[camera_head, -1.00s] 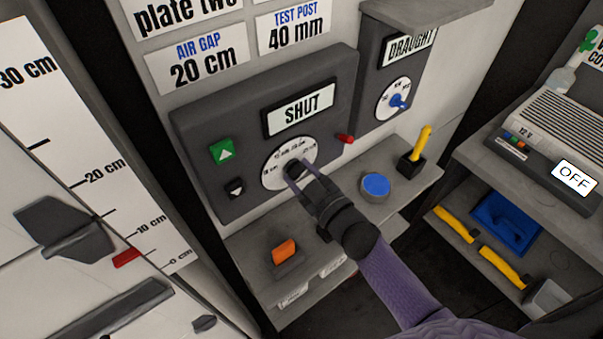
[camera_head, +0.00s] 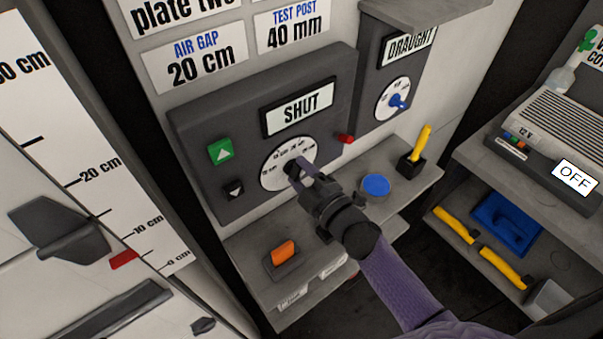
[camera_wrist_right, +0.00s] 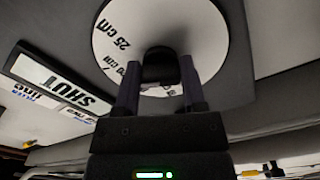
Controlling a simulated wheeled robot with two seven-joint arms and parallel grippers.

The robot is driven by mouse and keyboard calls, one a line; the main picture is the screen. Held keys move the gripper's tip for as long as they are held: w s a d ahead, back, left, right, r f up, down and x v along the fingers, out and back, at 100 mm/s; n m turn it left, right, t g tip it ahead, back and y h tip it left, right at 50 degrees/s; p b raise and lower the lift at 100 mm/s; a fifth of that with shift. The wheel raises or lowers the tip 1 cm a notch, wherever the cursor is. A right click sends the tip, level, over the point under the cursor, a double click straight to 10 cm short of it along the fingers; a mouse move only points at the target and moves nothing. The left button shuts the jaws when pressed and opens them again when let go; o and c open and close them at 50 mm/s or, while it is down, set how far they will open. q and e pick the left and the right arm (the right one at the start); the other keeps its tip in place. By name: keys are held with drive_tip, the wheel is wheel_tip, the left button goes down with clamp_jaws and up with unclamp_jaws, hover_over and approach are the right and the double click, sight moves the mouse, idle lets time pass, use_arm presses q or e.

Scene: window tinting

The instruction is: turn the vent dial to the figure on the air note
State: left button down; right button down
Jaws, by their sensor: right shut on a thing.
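The air note (camera_head: 201,63) on the wall reads "AIR GAP 20 cm". Below it, a dark panel holds the white round vent dial (camera_head: 270,178) with a dark knob in its middle and small cm figures around its edge. My right gripper (camera_head: 299,172) is shut on the knob (camera_wrist_right: 157,66), one finger on each side. In the right wrist view the dial face (camera_wrist_right: 215,45) shows "25 cm" and part of another figure beside the knob. The pointer's exact setting cannot be read. My left gripper is not in view.
A "SHUT" sign (camera_head: 299,108) sits above the dial, with a green button (camera_head: 220,150) at left and a red knob (camera_head: 345,138) at right. A shelf below carries an orange switch (camera_head: 283,252) and a blue button (camera_head: 376,186). A cm scale (camera_head: 100,180) stands at left.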

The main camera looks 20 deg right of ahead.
drive_tip(key=shift+n, duration=0.4)
drive_tip(key=shift+c, duration=0.8)
unclamp_jaws()
drive_tip(key=v, duration=1)
